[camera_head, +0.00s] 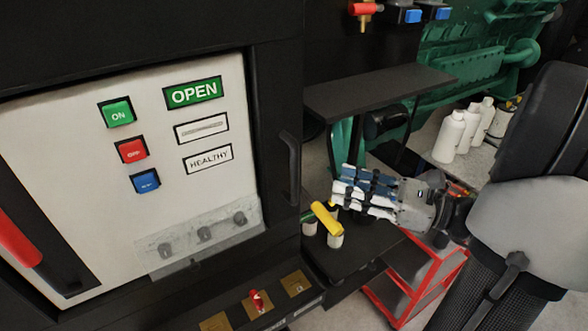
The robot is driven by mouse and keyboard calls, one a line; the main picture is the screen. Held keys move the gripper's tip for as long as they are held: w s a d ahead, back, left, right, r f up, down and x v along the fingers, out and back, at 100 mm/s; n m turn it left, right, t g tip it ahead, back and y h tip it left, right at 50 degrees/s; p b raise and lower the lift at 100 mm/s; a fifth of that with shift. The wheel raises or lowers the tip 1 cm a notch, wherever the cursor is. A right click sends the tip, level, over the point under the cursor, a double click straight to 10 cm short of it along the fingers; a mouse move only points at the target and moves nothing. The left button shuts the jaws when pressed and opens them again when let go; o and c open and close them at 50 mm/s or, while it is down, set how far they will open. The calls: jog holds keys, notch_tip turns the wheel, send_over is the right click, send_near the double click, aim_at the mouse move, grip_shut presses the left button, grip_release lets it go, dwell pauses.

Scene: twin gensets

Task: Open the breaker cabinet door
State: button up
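The breaker cabinet (270,60) fills the left of the view, with a black frame around a white front panel (75,150). A dark vertical bar handle (289,168) is on the black part right of the panel. The door looks shut. My gripper (336,196) is right of the handle, its white and blue fingers pointing left towards it. A clear sideways distance separates them in the picture, and I see no contact. The fingers look extended, but they overlap in this view, so their opening is unclear. I see nothing held in them.
A yellow-topped object (327,218) stands on a dark ledge just below my fingertips. A black shelf (380,90) is above my gripper. A red-framed cart (415,280) is below. White bottles (450,135) and green machinery (470,60) are behind. A red lever (18,240) is at far left.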

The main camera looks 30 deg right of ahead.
send_over(294, 198)
jog(key=shift+w+d, duration=0.25)
jog(key=shift+w, duration=0.1)
grip_shut()
dwell(0.4)
dwell(0.3)
